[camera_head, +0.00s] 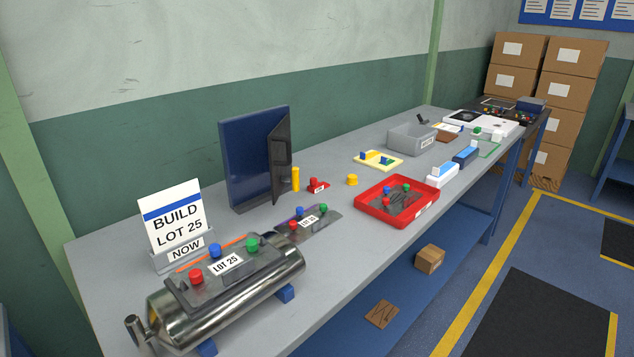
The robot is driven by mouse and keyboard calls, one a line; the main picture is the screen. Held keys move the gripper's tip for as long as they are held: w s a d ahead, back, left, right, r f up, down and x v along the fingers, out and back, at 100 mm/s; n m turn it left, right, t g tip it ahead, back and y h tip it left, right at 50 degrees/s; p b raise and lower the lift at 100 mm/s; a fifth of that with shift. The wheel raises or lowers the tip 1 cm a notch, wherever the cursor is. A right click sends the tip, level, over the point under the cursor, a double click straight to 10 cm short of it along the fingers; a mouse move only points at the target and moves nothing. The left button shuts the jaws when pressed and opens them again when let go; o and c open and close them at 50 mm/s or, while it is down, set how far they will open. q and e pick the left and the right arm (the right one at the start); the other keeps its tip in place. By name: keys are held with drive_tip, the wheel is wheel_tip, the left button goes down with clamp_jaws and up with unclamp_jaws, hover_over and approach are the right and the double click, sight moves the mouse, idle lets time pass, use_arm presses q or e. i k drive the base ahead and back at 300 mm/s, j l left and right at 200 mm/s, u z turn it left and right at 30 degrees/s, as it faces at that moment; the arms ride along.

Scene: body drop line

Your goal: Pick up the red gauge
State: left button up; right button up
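A small red block with a raised round knob and a white label, which looks like the red gauge (318,185), sits on the grey bench (330,240). It stands just right of a tall yellow cylinder (295,179) and in front of the right edge of a dark blue upright panel (254,160). The writing on its label is too small to read. Neither of my grippers shows in the head view.
A metal canister (240,308) labelled LOT 25 and a BUILD LOT 25 sign (173,220) fill the near left. A knobbed plate (318,226) lies before the gauge. A red tray (423,213) and short yellow cylinder (352,180) are to its right.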

sight(314, 186)
drive_tip(key=i+l+u, duration=0.1)
drive_tip(key=u, duration=0.95)
drive_tip(key=l+u, duration=0.4)
drive_tip(key=l, duration=0.2)
drive_tip(key=l+u, duration=0.4)
drive_tip(key=l, duration=0.25)
drive_tip(key=k+l+u, duration=0.15)
drive_tip(key=l+u, duration=0.25)
drive_tip(key=l, duration=0.15)
